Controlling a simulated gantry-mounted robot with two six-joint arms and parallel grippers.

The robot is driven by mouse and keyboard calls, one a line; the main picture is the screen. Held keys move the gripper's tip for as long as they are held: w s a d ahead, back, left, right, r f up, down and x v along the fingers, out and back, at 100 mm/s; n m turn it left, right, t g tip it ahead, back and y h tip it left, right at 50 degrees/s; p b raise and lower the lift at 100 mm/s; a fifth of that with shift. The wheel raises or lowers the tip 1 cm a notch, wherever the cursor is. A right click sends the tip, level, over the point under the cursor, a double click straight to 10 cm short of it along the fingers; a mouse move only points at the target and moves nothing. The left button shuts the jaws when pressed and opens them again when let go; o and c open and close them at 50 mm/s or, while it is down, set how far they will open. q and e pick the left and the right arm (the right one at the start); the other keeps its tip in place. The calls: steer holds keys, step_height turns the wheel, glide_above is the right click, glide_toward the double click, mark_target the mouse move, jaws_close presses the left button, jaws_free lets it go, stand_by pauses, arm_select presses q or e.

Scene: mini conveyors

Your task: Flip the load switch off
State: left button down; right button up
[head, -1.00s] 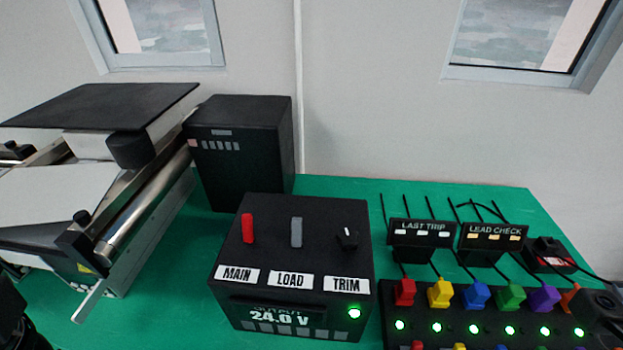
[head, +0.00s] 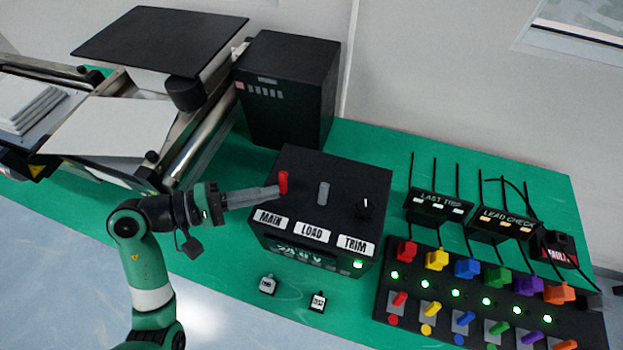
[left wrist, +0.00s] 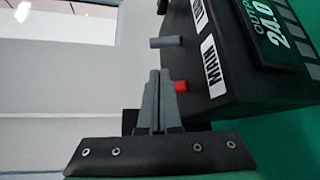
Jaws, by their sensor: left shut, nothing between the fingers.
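The black power box (head: 345,170) stands on the green table with labels MAIN, LOAD and TRIM. The grey load switch (head: 323,193) stands up behind the LOAD label; it also shows in the left wrist view (left wrist: 166,42). The red main switch (head: 283,182) is to its left, also in the left wrist view (left wrist: 181,87). My left gripper (head: 272,192) is shut and empty, its tips beside the red switch and left of the grey one. I cannot tell if it touches the red switch. My right gripper is not in view.
A black trim knob (head: 364,206) is at the box's right. A green light (head: 358,264) is lit on its front. Two small tags (head: 318,302) lie in front. A panel of coloured plugs (head: 440,295) is at right, a conveyor (head: 190,150) at left, a black cabinet (head: 287,100) behind.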

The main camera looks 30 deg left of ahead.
mark_target(313, 193)
arm_select(q)
steer(key=b+x, duration=0.1)
steer(key=x, duration=0.9)
